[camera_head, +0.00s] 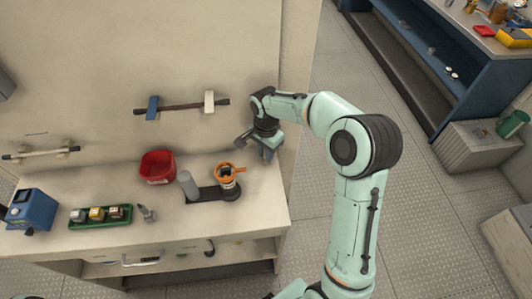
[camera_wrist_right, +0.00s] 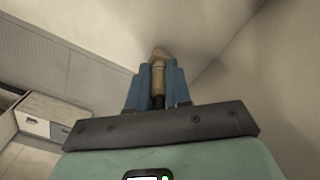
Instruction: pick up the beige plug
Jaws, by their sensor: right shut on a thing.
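My right gripper (camera_head: 260,146) is over the right end of the bench, close to the back panel. In the right wrist view its two blue fingers (camera_wrist_right: 157,88) are shut on the beige plug (camera_wrist_right: 160,62). The plug is a tan, tapered piece whose wider end sticks out past the fingertips; its lower part is between the fingers. In the head view I cannot make out the plug at the gripper. My left gripper is not in view.
On the bench (camera_head: 262,208) stand a red bin (camera_head: 158,167), a grey cylinder (camera_head: 188,184), an orange-ringed item (camera_head: 229,178), a green tray (camera_head: 100,222) and a blue box (camera_head: 31,209). Bars hang on the wall panel. A blue shelf unit (camera_head: 455,90) stands across the floor.

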